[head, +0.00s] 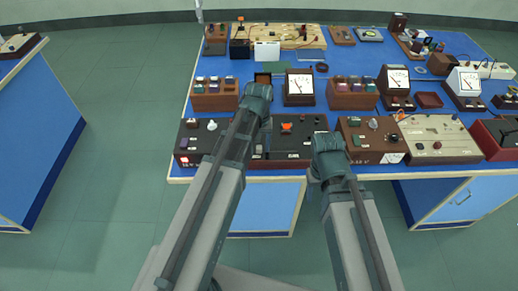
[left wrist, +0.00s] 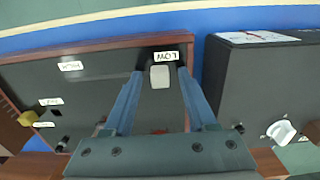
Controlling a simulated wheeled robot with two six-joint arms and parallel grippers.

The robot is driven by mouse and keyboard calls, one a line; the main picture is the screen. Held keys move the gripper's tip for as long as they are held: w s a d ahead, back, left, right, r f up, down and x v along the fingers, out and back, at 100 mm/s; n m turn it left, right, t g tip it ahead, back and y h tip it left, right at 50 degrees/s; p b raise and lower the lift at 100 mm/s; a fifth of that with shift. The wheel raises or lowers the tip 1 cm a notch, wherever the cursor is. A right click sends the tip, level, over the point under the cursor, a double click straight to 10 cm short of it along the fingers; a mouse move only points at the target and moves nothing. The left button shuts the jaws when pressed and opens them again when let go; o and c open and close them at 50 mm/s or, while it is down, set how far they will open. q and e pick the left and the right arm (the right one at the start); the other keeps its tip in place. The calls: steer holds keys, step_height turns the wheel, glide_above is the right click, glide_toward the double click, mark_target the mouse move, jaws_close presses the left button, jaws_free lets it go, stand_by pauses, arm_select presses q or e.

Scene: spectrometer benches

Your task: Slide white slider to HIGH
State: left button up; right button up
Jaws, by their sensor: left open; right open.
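The white slider (left wrist: 160,77) sits beside the LOW label (left wrist: 166,56) on a dark, wood-rimmed panel (left wrist: 98,88). The HIGH label (left wrist: 70,66) is further left along the same edge in the left wrist view. My left gripper (left wrist: 160,71) is open, with one finger on each side of the slider; I cannot tell whether they touch it. In the head view my left gripper (head: 257,98) is over the panel's left part and my arm hides the slider. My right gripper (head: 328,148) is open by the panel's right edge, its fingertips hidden.
A dark box with a white knob (head: 212,125) stands left of the panel. The panel also carries an orange knob (head: 286,127). A brown box (head: 370,148) stands to the right. Meters and more boxes fill the blue table behind. The floor in front is clear.

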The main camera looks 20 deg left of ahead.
arm_select(q)
jaws_close()
stand_by(1.4)
